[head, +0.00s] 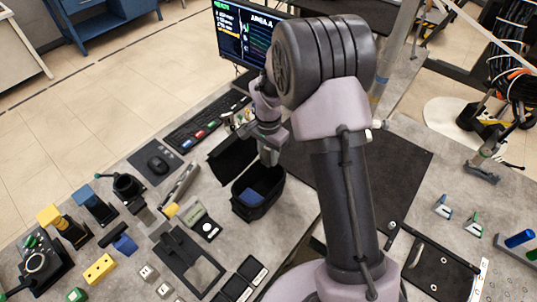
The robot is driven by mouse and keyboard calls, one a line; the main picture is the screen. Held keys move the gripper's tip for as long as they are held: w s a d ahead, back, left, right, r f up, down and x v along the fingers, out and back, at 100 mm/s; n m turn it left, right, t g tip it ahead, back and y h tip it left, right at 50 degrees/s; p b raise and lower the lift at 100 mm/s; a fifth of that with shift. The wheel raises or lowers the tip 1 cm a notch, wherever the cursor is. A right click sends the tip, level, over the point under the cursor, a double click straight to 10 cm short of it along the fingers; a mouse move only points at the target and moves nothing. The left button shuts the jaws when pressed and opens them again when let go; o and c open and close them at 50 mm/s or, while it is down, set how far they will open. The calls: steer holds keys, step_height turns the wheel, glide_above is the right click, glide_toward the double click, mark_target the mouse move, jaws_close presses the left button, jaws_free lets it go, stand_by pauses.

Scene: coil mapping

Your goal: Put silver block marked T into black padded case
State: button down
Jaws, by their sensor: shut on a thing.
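The black padded case (246,211) stands open on the grey table, with its lid (228,160) tilted back at the upper left. A blue patch (251,195) shows on its inside floor. My gripper (268,158) points down just above the case opening, toward its far side. It is shut on a small grey-silver block, mostly hidden by the fingers. No T can be read on it from here, and I cannot tell whether its lower end is inside the case.
Small silver blocks (148,272) lie at the lower left. A monitor (245,35) stands behind. My arm hides the table right of the case.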

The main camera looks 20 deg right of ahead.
mark_target(269, 149)
steer(key=shift+s+f+b, duration=0.2)
steer(key=shift+f+b, duration=4.05)
steer(key=shift+f, duration=2.8)
steer(key=c, duration=1)
jaws_free()
steer(key=shift+o, duration=0.2)
step_height(269, 149, up, 18)
steer(key=p, duration=0.4)
steer(key=shift+f+p, duration=0.2)
steer(key=shift+p, duration=0.2)
steer(key=s+a+r+n+t+b, duration=0.2)
steer(key=s+r+b, duration=0.2)
steer(key=s+r, duration=0.5)
steer(key=s+a+r+n+t+y+b, duration=0.1)
steer(key=s+a+n+t+y+b, duration=0.1)
steer(key=s, duration=1.4)
steer(key=shift+s+a+r+n+t+b, duration=0.15)
steer(key=shift+s+a+n+t+b, duration=0.2)
steer(key=shift+n+t+b, duration=0.75)
